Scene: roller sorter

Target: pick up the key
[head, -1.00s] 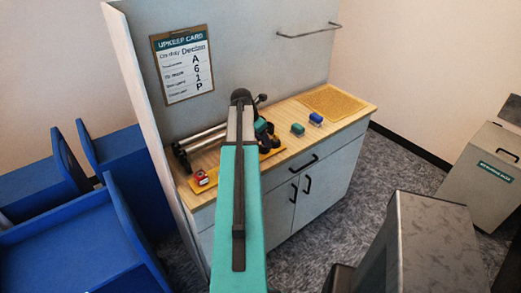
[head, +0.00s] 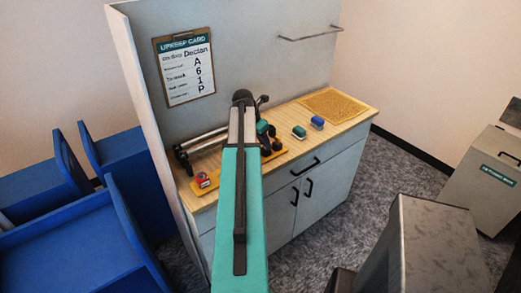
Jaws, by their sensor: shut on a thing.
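My teal arm reaches over the wooden counter (head: 342,117) to the roller machine. My gripper (head: 272,146) is a small dark shape beyond the arm, low over the right end of the machine. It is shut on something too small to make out. I cannot pick out the key in this view. The roller machine has grey rollers (head: 204,142) on a yellow base (head: 212,177), and my arm hides its middle. A small red part (head: 202,180) with a pale face sits at the left end of the base.
A green block (head: 299,132) and a blue block (head: 317,122) stand right of the machine, before a tan mat (head: 335,102). An upkeep card (head: 186,66) hangs on the back panel, beside a rail (head: 311,35). Blue bins (head: 75,240) stand left; a grey bin (head: 487,180) stands right.

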